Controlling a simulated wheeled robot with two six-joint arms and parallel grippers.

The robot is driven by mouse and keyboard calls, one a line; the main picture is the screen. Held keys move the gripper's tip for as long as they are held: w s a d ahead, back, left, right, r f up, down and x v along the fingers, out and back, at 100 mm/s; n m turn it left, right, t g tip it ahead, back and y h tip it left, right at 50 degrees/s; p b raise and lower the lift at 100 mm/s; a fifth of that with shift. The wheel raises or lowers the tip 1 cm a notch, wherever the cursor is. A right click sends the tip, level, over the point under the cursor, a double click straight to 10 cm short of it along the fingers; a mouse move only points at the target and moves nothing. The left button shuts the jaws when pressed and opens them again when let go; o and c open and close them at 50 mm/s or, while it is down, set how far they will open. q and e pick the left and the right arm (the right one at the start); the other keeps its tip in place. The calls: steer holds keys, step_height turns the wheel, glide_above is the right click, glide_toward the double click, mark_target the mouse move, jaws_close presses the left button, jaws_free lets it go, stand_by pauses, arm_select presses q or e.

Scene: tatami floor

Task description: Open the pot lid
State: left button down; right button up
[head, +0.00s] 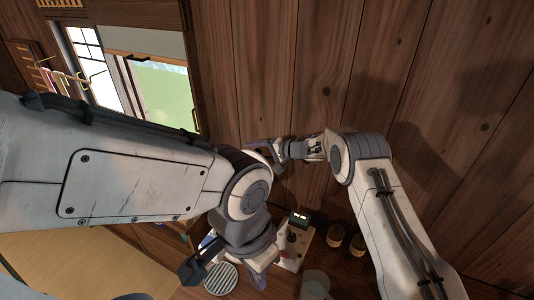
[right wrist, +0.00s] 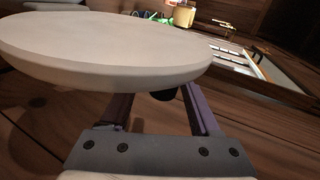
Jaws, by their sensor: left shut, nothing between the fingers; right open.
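My left gripper (head: 259,280), with purple fingers, points down at the bottom of the head view and is shut, with nothing seen in it. My right gripper (head: 262,147) is at the middle, pointing left and partly hidden by my left arm. In the right wrist view its purple fingers (right wrist: 158,100) are apart. The pot is not clearly recognizable.
A pale box with a dark top (head: 297,240) stands on the wooden surface. Two brown cylinders (head: 346,239) stand to its right, and a pale vessel (head: 315,284) is below. A striped round piece (head: 220,279) lies left of my left gripper. A plank wall (head: 330,70) is behind.

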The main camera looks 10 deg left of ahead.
steer(key=b+v, duration=0.3)
steer(key=v, duration=0.6)
steer(key=shift+f, duration=0.1)
